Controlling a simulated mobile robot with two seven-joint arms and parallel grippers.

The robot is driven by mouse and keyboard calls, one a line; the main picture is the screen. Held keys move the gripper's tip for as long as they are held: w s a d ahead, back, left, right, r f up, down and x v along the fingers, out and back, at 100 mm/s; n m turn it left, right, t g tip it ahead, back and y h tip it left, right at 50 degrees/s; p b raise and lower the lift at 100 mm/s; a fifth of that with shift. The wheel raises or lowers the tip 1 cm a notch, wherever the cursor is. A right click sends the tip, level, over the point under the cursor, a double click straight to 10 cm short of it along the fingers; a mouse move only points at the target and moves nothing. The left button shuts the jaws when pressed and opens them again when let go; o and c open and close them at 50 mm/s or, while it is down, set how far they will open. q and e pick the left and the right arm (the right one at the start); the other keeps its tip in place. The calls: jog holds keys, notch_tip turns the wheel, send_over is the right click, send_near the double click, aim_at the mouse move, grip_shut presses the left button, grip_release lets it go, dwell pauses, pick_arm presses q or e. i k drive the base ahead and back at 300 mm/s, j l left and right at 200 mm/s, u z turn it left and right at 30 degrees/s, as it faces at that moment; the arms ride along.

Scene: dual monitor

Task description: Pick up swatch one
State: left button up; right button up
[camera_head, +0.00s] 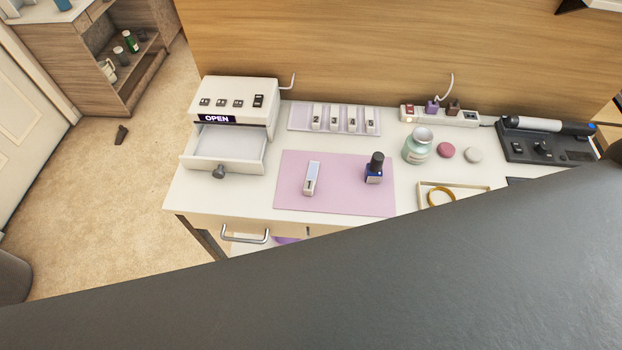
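Swatch one (311,179), a small pale bar marked "1" at its near end, lies on the pink mat (341,199) on the white desk. Neither of my grippers shows in this view. The lower part of the view, with the desk's front right, is hidden.
Behind the mat is a rack (300,117) with several numbered swatches. A white box (236,97) marked "OPEN" has its drawer (224,147) pulled out. A jar (417,147), round pads, a power strip (439,116) and a black device (545,147) stand to the right.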

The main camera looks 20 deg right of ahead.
aim_at(308, 188)
jog(key=j+z, duration=0.15)
jog(key=z, duration=2.15)
jog(key=k+j, duration=0.55)
jog(key=j, duration=0.35)
jog(key=i, duration=0.35)
